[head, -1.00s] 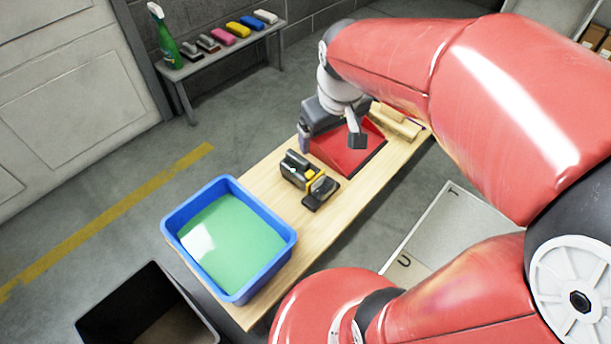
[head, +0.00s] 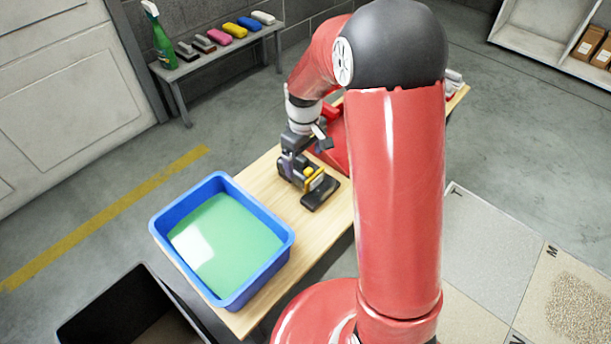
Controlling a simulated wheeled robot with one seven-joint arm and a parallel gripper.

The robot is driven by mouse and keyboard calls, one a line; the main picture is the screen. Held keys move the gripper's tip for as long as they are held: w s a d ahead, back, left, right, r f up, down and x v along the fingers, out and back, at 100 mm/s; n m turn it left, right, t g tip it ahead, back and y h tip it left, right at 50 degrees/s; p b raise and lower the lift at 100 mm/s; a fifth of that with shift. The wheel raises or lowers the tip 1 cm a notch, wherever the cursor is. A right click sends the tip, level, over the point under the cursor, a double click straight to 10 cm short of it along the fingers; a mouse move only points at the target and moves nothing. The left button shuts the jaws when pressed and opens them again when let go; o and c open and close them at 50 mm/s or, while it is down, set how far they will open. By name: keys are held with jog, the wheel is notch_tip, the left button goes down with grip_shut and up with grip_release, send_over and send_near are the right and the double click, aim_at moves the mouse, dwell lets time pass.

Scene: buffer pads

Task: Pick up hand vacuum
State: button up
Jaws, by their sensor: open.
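The hand vacuum (head: 319,193) appears to be the dark grey and black item with a yellow part, lying on the light wooden table right of the blue tub. My gripper (head: 289,164) points down over its back left end. The jaws are open, but the fingertips are small and blend with the dark body. I cannot tell whether they touch it or straddle it. My wrist and gripper hide part of its back end.
A blue tub (head: 166,217) of green liquid stands on the wooden table (head: 262,176). A red dustpan-like item (head: 330,150) lies behind, partly hidden by my arm. A dark bin (head: 75,326) stands at lower left. A grey bench (head: 228,45) holds a green spray bottle and several blocks.

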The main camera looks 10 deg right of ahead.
aim_at(305, 168)
notch_tip(305, 168, down, 5)
jog(key=shift+d+r+b, duration=0.15)
jog(key=shift+b, duration=0.25)
jog(key=shift+w+r, duration=0.1)
jog(key=c, duration=1.5)
jog(key=shift+r, duration=0.1)
jog(key=shift+c, duration=0.2)
notch_tip(305, 168, up, 20)
jog(key=p, duration=0.3)
